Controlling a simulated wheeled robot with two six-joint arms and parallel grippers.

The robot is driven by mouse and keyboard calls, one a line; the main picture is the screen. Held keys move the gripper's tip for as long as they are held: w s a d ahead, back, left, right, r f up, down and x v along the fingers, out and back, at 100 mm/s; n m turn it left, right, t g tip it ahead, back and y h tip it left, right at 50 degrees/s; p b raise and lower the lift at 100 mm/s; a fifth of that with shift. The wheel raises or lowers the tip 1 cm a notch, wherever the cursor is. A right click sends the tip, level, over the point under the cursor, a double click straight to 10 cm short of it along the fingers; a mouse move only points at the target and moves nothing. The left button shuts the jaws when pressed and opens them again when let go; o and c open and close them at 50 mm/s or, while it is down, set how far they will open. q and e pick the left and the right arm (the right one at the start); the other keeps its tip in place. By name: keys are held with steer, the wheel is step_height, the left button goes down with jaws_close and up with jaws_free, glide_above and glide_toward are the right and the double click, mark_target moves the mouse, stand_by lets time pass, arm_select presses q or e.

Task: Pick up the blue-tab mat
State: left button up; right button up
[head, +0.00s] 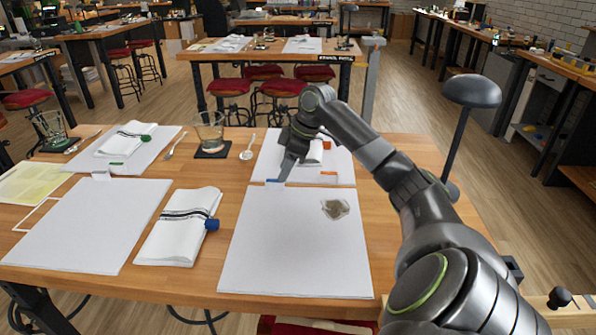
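The blue-tab mat (290,250) is a large white sheet lying flat at the front right of the near table. Its small blue tab (274,181) stands out at the far edge, left of the middle. My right arm reaches in from the right over the mats. My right gripper (281,174) points down at the blue tab, its fingertips at or just above it. The fingers overlap from this side, so I cannot tell whether they are open or shut or touch the tab. My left gripper is not in view.
A grey-brown patch (335,209) lies on the mat. A glass (210,130), a spoon (248,148) and other mats (90,225) fill the table's left.

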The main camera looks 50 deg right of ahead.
steer(key=x, duration=0.3)
steer(key=shift+a+f, duration=0.1)
steer(key=shift+f, duration=0.3)
steer(key=shift+s, duration=0.1)
jaws_close()
